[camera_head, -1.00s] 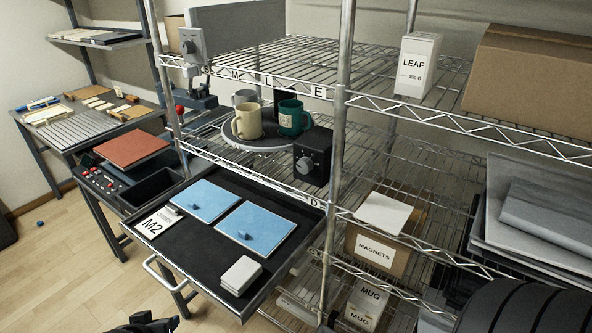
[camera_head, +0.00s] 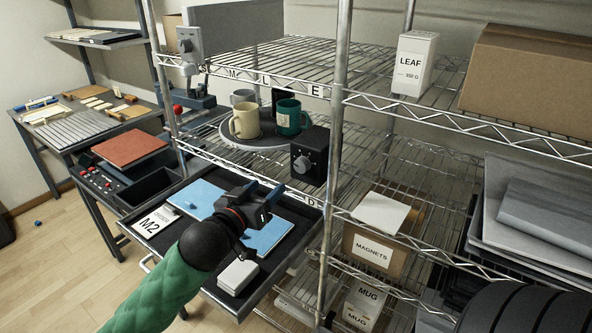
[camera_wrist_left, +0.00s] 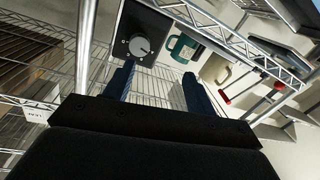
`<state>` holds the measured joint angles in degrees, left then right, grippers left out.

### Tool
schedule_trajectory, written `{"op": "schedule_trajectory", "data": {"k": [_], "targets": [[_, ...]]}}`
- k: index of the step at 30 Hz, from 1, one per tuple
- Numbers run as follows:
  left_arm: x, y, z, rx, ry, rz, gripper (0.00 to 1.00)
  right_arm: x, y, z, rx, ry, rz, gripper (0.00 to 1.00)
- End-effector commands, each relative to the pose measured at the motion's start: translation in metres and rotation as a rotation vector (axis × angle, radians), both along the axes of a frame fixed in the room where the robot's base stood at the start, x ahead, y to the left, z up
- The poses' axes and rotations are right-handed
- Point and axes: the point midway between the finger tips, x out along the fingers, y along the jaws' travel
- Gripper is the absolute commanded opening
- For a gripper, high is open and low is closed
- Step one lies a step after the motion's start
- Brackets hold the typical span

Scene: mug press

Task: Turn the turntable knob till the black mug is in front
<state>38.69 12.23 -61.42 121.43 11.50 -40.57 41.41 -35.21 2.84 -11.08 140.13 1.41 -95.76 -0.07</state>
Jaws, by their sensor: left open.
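The turntable (camera_head: 262,147) stands on the middle shelf and carries several mugs. A cream mug (camera_head: 245,121) and a green mug (camera_head: 289,117) face the front. A grey mug (camera_head: 243,97) is behind the cream one, and a black mug (camera_head: 279,98) is at the back, mostly hidden by the green one. The grey knob (camera_head: 302,166) is on a black box (camera_head: 316,150) right of the turntable; the knob (camera_wrist_left: 139,45) also shows in the left wrist view. My left gripper (camera_head: 264,192) is open and empty, below and left of the knob, apart from it. My right gripper is out of view.
A pull-out tray (camera_head: 188,255) with blue plates and a white block lies under my left arm. A shelf post (camera_head: 335,150) stands just right of the knob box. The shelf edge (camera_head: 230,170) runs below the turntable.

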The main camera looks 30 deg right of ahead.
Motion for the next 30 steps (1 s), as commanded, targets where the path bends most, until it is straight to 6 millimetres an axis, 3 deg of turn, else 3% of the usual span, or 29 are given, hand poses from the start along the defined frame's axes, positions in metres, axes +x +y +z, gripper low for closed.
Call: {"op": "schedule_trajectory", "data": {"k": [3,11,19,24,30], "targets": [[-0.005,-0.015,0.006,-0.019,-0.016,-0.061,0.56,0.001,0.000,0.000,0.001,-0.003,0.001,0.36],[-0.010,-0.030,0.009,-0.039,-0.019,-0.119,0.56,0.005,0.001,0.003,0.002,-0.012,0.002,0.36],[0.001,-0.059,0.011,-0.039,-0.019,-0.121,0.56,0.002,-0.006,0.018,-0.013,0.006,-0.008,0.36],[0.011,-0.081,0.010,-0.038,-0.019,-0.120,0.56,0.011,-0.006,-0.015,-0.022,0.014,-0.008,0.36],[0.017,-0.096,0.009,-0.039,-0.018,-0.120,0.56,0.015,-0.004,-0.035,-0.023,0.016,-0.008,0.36]]}}
